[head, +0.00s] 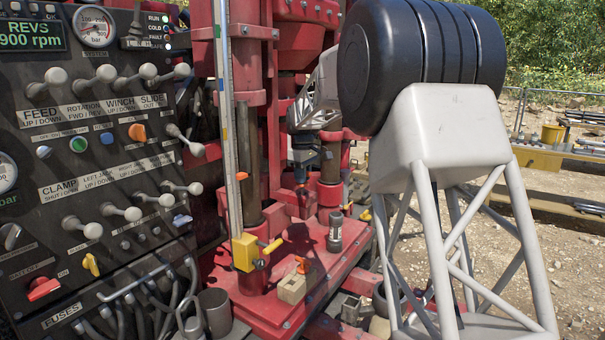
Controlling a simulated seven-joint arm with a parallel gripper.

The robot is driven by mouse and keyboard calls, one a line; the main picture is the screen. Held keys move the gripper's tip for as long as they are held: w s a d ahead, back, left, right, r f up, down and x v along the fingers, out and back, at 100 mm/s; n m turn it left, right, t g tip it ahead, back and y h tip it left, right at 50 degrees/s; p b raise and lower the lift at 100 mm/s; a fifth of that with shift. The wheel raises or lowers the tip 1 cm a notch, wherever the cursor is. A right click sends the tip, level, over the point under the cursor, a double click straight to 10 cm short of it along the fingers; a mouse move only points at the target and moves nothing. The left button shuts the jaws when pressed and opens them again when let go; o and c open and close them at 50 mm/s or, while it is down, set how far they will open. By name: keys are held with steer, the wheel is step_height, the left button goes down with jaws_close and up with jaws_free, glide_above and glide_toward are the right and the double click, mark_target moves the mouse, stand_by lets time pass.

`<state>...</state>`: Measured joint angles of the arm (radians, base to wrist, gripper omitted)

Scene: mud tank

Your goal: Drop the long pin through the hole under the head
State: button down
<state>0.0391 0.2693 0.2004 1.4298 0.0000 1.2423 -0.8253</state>
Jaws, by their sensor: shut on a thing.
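My gripper (301,178) hangs over the red deck, in front of the rig's mast, and points down. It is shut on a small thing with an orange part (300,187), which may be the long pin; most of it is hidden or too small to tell. The red head (305,38) is on the mast above, partly behind my arm. I cannot make out the hole under it. A wooden block (292,289) with an orange-topped piece (300,265) in it stands at the front of the deck, below my gripper and apart from it.
A dark cylinder (335,232) with a pale band stands upright on the red deck (285,318). A tall rail (229,120) with a yellow clamp (245,252) rises left of my gripper. The lever panel (110,180) fills the left. A dark cup (215,311) stands below it.

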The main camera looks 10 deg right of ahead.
steer(key=shift+f, duration=0.75)
steer(key=shift+f, duration=0.75)
stand_by(0.8)
steer(key=c, duration=1)
jaws_free()
steer(key=shift+r, duration=3.85)
